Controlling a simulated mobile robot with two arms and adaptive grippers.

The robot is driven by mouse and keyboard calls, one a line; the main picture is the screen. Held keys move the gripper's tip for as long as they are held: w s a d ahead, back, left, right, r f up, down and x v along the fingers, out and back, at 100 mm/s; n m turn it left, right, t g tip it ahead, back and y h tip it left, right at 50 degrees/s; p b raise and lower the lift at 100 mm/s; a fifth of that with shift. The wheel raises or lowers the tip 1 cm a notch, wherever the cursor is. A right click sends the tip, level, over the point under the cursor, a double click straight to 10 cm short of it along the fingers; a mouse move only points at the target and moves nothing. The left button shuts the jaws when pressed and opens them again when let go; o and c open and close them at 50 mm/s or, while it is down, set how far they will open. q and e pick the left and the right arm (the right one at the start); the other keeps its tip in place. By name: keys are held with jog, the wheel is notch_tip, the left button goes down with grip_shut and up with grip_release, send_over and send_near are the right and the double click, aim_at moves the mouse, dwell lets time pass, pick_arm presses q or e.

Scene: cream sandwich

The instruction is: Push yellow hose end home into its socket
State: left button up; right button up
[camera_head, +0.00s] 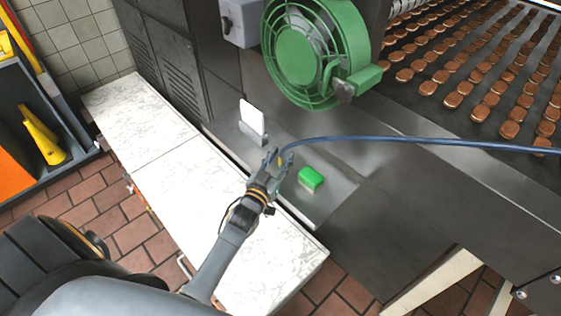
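My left gripper (279,157) is over the steel ledge, with its fingers on both sides of a small yellow hose end (281,160). It appears shut on it. A blue hose (400,140) runs from the right edge of the view to these fingers. The fingers hide part of the hose end. I cannot make out a socket, or whether the hose end touches one. My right gripper is not in view.
A white card in a grey stand (252,134) is behind the gripper. A green round fan (315,55) stands at the back, beside a conveyor of brown biscuits (470,75). A white marble counter (160,155) lies left, mostly clear. A cart with yellow items (40,140) is far left.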

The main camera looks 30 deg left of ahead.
pick_arm(q)
jog(key=shift+w, duration=0.1)
grip_shut()
jog(key=shift+r, duration=0.1)
